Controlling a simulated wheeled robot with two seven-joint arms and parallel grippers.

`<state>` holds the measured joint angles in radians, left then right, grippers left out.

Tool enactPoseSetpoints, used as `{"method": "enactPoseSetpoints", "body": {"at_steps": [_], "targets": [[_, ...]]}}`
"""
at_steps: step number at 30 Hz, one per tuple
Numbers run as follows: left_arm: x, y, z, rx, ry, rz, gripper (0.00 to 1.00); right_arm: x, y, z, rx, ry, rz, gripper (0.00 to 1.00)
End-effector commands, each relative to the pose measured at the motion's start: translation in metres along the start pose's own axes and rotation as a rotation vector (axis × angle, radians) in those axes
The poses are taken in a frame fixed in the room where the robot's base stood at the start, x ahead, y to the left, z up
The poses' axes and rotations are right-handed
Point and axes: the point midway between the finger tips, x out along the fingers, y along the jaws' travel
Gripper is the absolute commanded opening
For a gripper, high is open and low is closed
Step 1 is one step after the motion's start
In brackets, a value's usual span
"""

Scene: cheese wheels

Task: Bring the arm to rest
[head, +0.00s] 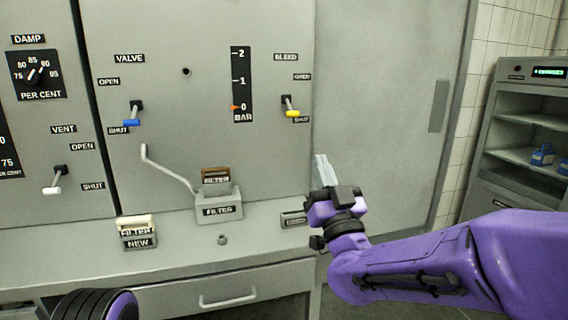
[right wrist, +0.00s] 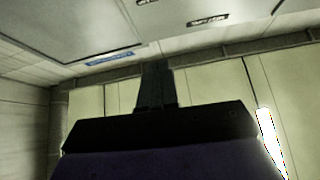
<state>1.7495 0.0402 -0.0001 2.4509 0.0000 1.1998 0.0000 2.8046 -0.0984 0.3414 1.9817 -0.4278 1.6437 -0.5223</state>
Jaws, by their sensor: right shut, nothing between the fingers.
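My right arm is purple and comes in from the right in the head view. Its gripper (head: 322,170) points up in front of the grey cabinet, just right of the gauge panel. Its fingers are together with nothing between them. In the right wrist view the closed dark fingers (right wrist: 157,85) point toward the ceiling and upper wall, empty. Of my left arm only a dark and purple rounded part shows at the bottom left of the head view; its gripper is not seen.
A grey bench (head: 270,243) with a drawer runs below the panel. On it stand a filter housing (head: 219,209) and a box marked new (head: 138,241). The panel has a blue valve lever (head: 132,122) and a yellow bleed lever (head: 292,113). An open shelf unit (head: 510,125) stands right.

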Motion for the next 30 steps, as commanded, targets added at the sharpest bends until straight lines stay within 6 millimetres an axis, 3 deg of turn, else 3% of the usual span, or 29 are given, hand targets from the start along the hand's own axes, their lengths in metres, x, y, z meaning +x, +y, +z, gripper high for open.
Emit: {"method": "enactPoseSetpoints", "body": {"at_steps": [10,17,20,23,27,29,30], "targets": [[0.000,0.000,-0.001,0.000,0.002,0.001,0.95,-0.038,0.030,0.061,0.121,-0.220,0.096,0.00],[-0.002,0.000,-0.001,0.000,0.001,0.001,0.95,-0.099,0.070,0.129,0.185,-0.434,0.230,0.00],[-0.003,0.000,-0.002,0.000,0.001,0.001,0.95,-0.144,0.090,0.165,0.216,-0.560,0.315,0.00],[-0.004,0.000,-0.002,0.000,0.001,0.001,0.95,-0.211,0.112,0.207,0.246,-0.727,0.431,0.00],[-0.006,0.000,-0.003,0.000,0.001,0.001,0.95,-0.330,0.137,0.251,0.272,-0.982,0.619,0.00],[-0.007,0.000,-0.004,0.000,0.001,0.001,0.95,-0.385,0.144,0.261,0.271,-1.091,0.699,0.00],[-0.008,0.000,-0.004,0.000,0.001,0.001,0.95,-0.421,0.147,0.264,0.266,-1.161,0.752,0.00]]}}
